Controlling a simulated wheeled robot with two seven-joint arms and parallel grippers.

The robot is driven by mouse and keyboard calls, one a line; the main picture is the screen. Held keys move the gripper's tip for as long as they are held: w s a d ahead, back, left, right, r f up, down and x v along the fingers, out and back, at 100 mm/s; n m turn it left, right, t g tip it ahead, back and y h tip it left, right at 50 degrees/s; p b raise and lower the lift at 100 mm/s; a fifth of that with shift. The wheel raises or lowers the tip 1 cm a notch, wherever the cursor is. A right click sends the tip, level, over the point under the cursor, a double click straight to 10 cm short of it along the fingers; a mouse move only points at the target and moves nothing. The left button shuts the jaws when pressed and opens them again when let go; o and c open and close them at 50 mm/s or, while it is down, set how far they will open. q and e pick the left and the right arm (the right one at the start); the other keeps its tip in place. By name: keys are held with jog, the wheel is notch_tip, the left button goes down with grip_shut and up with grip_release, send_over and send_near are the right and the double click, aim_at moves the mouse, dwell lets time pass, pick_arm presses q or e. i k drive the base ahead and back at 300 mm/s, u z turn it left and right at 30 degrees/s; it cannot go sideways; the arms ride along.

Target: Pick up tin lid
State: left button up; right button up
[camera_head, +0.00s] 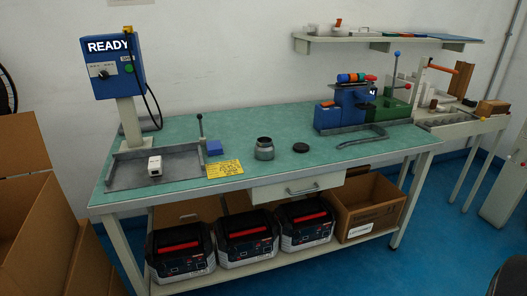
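A small dark round lid (300,147) lies flat on the green top of the workbench (225,196). An open metal tin (264,149) stands upright just to its left, apart from it. Its mouth looks dark, and its inside cannot be made out. Neither of my grippers shows in the head view.
A grey tray with a white block (155,165) and a yellow note (225,169) are left of the tin. A blue machine (340,110) stands right of the lid behind a grey bar (362,140). The bench front around the lid is clear. Cardboard boxes (40,215) stand at left.

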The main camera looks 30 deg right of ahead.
aim_at(301, 147)
jog(key=z, duration=1.4)
jog(key=i, duration=1.25)
jog(key=z, duration=0.75)
